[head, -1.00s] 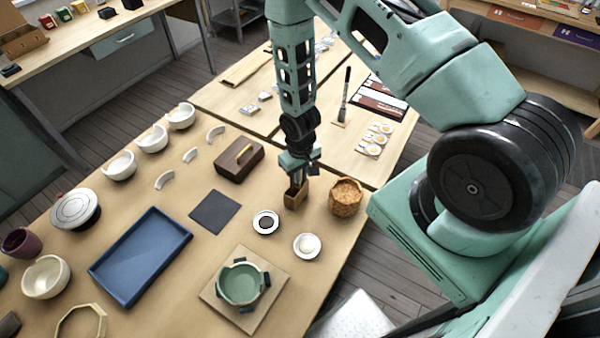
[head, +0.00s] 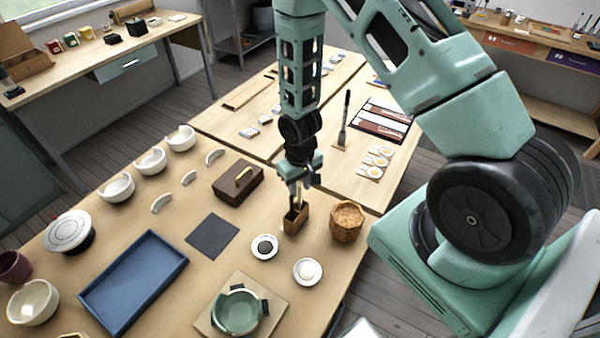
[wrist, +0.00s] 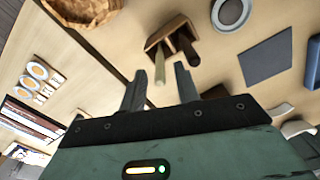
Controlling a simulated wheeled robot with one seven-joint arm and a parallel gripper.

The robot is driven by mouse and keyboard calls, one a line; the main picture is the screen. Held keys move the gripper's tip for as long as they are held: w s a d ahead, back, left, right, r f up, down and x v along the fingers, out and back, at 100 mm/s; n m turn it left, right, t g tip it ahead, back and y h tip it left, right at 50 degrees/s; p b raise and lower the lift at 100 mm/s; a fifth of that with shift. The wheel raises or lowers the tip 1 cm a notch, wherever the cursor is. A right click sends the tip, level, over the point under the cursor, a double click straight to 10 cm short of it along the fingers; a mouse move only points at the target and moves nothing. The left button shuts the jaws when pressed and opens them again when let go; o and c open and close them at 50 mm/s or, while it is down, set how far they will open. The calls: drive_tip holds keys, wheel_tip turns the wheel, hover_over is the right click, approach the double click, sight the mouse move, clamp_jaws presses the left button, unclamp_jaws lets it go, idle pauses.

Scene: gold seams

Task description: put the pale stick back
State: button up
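The pale stick (wrist: 160,92) stands in a small wooden holder (wrist: 158,36) in the wrist view, with its near end pointing up toward my gripper. A dark stick (wrist: 189,50) stands beside it in the same holder. The holder (head: 295,222) also shows in the head view, on the wooden table. My gripper (wrist: 161,84) is open, its fingertips apart on either side of the pale stick's upper end, with a visible gap to the stick. In the head view my gripper (head: 297,188) is just above the holder; the sticks are hard to make out there.
A cork-like pot (head: 347,222) stands right of the holder. Two small white dishes (head: 264,247) (head: 308,272) are in front. A brown box with a handle (head: 238,184) is at left. A dark square mat (head: 212,236) and blue tray (head: 134,282) lie further left.

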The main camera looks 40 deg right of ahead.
wheel_tip(320, 180, up, 7)
drive_tip(key=shift+a+f+b, duration=0.1)
drive_tip(key=shift+b, duration=0.8)
drive_tip(key=s+a+r+n, duration=0.3)
drive_tip(key=s+a+r, duration=0.2)
drive_tip(key=a+r, duration=0.55)
drive_tip(key=s+a+r+n, duration=0.2)
drive_tip(key=s+a+r, duration=0.1)
drive_tip(key=s, duration=0.4)
drive_tip(key=s+a+r+n, duration=0.2)
drive_tip(key=s+a+r, duration=0.2)
drive_tip(key=s+r, duration=0.2)
drive_tip(key=shift+s+a+r+n+y, duration=0.15)
drive_tip(key=shift+s+a+n+y, duration=0.2)
drive_tip(key=shift+s, duration=0.6)
wheel_tip(320, 180, down, 8)
drive_tip(key=b, duration=0.8)
drive_tip(key=shift+f, duration=0.2)
